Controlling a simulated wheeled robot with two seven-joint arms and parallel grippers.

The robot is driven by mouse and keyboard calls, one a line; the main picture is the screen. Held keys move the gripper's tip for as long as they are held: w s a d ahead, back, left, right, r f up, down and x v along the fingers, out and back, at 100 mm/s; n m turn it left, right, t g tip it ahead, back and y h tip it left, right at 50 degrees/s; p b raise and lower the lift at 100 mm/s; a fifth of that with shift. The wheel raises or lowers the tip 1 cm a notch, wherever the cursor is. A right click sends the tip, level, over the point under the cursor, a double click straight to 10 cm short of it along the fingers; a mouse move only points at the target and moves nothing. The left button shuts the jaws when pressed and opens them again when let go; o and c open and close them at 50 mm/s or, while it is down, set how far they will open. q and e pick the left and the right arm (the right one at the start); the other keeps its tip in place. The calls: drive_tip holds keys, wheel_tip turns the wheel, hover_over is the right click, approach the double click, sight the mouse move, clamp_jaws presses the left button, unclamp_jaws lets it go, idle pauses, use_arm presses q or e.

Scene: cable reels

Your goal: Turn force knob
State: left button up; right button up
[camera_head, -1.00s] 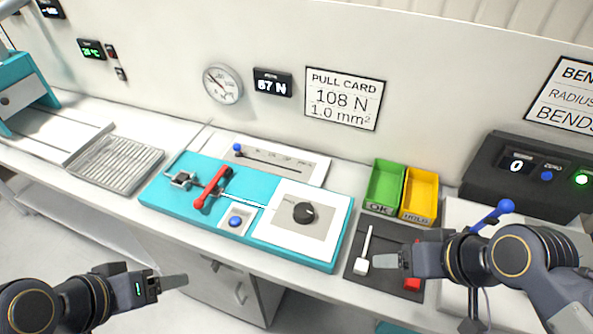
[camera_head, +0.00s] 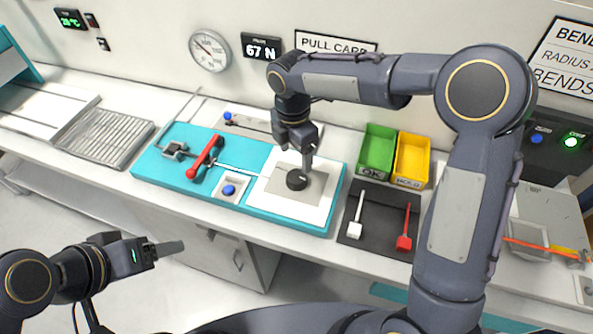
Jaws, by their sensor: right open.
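The black force knob (camera_head: 296,180) sits on a white and grey plate (camera_head: 286,210) at the right of the turquoise pull-test base (camera_head: 170,177). My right gripper (camera_head: 306,170) points down at the knob, with its fingers at the knob's upper right side. It is open; whether the fingers touch the knob I cannot tell. My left gripper (camera_head: 170,248) is in front of the bench at lower left, away from the base, and I cannot tell its jaw gap. The force display (camera_head: 261,47) on the wall reads 67 N. The pull card (camera_head: 335,43) is partly hidden by my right arm.
A red lever (camera_head: 205,157) and a blue button (camera_head: 229,190) are left of the knob. Green (camera_head: 376,150) and yellow (camera_head: 411,160) bins stand to the right. A dark mat (camera_head: 378,225) holds a white and a red tool. A metal rack (camera_head: 105,137) lies at left.

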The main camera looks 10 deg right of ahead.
sight(297, 176)
drive_tip(key=f, duration=0.7)
drive_tip(key=shift+s+d+f+p, duration=0.15)
drive_tip(key=shift+s+p, duration=0.05)
drive_tip(key=shift+p, duration=0.2)
drive_tip(key=c, duration=1)
